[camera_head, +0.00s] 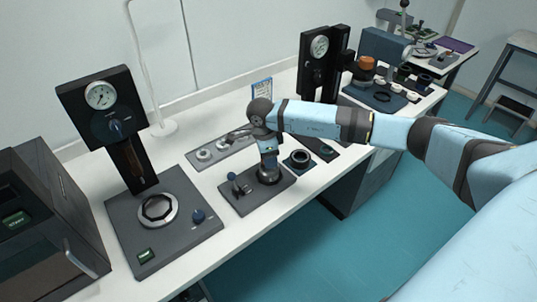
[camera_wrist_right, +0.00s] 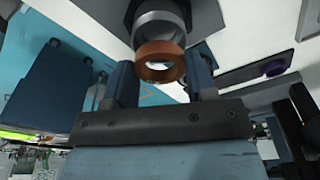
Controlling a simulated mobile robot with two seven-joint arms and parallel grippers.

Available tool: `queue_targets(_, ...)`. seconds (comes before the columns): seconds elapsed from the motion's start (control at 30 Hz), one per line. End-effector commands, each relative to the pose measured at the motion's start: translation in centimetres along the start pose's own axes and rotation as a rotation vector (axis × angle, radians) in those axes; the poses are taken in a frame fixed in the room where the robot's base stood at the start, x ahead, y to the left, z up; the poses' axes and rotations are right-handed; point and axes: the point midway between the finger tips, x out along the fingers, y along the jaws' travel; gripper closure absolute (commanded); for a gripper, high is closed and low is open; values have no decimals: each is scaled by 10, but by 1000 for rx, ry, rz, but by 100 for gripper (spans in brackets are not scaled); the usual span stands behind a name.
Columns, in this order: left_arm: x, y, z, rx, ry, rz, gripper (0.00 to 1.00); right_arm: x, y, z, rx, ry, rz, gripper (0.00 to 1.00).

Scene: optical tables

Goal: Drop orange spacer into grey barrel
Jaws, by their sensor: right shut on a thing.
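My right gripper (camera_head: 268,163) points down over a dark fixture plate on the table. In the right wrist view its two blue-grey fingers (camera_wrist_right: 161,75) are shut on the orange spacer (camera_wrist_right: 151,71), a short ring. The grey barrel (camera_wrist_right: 163,28) is right behind the spacer in that view, its round end close to the ring. Whether they touch I cannot tell. In the head view the barrel (camera_head: 269,178) stands on the plate under the gripper, partly covered; the spacer is hidden there. My left gripper is not in view.
A gauge stand (camera_head: 118,125) with a ring on its base is at left, and another gauge stand (camera_head: 318,65) is at the back. A blue knob (camera_head: 232,176) is just left of the barrel. A black ring (camera_head: 300,158) is at right. The table's front strip is clear.

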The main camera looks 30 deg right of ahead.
Motion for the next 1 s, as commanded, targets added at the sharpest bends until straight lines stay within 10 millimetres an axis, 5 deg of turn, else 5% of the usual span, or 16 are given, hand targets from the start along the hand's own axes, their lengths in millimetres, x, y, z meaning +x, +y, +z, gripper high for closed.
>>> queue_targets(1.0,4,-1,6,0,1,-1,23,8,0,1,0,0,0,72)
